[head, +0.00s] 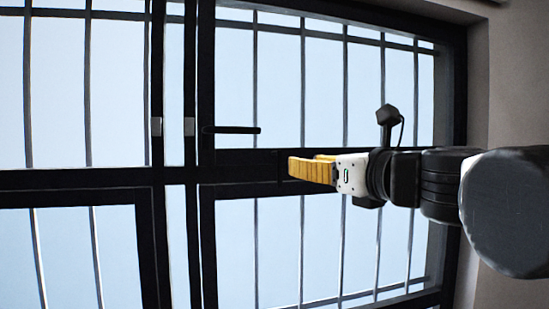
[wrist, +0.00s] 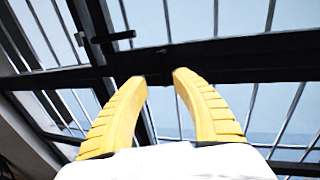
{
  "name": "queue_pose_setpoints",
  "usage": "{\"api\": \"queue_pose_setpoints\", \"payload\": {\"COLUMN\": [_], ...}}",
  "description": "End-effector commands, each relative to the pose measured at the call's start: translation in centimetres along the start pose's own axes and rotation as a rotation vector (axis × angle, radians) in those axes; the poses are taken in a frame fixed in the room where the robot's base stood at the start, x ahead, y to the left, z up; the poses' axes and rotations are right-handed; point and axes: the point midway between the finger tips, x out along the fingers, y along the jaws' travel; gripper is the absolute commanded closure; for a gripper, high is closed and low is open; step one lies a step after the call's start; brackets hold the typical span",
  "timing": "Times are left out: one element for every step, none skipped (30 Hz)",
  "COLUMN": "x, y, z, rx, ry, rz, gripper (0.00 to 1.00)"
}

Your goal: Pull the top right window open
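The top right window (head: 205,85) has a dark frame and fills the upper right of the head view. It looks closed there. Its black handle (head: 232,130) points sideways to the right from the left frame bar; the handle also shows in the wrist view (wrist: 113,37), at upper left. My gripper (head: 292,168) has yellow fingers and is in front of the horizontal crossbar, right of and below the handle. In the wrist view its two fingers (wrist: 161,78) are spread apart with nothing between them. They appear clear of the handle.
Vertical bars (head: 303,85) stand behind the panes. A dark horizontal crossbar (head: 80,178) separates upper and lower windows. Lower panes (head: 235,245) sit beneath it. A grey wall (head: 510,80) borders the window on the right.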

Motion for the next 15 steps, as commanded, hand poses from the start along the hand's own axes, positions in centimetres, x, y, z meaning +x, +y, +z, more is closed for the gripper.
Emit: {"api": "queue_pose_setpoints", "payload": {"x": [0.3, 0.6, 1.0, 1.4, 1.9, 2.7, 3.2, 3.9, 4.7, 5.4, 6.0, 6.8, 7.3, 7.8, 8.4], "y": [-0.1, -0.1, -0.2, -0.2, -0.1, -0.1, -0.1, -0.1, 0.0, 0.0, -0.1, -0.1, 0.0, -0.1, -0.1], "z": [0.4, 0.5, 0.6, 0.6, 0.6, 0.6, 0.6, 0.7, 0.6, 0.7, 0.6, 0.7, 0.6, 0.6, 0.6], "rx": [0.024, 0.032, 0.035, 0.035, 0.034, 0.033, 0.032, 0.032, 0.031, 0.031, 0.030, 0.030, 0.030, 0.029, 0.029], "ry": [-0.006, -0.008, -0.009, -0.009, -0.009, -0.008, -0.008, -0.008, -0.008, -0.008, -0.008, -0.008, -0.008, -0.008, -0.007], "rz": [-0.002, -0.003, -0.003, -0.003, -0.002, 0.000, -0.001, -0.002, 0.000, 0.000, -0.001, -0.001, 0.000, 0.000, -0.002], "gripper": [0.68, 0.68, 0.68, 0.68, 0.68, 0.68, 0.68, 0.68, 0.68, 0.68, 0.68, 0.68, 0.68, 0.68, 0.68]}}
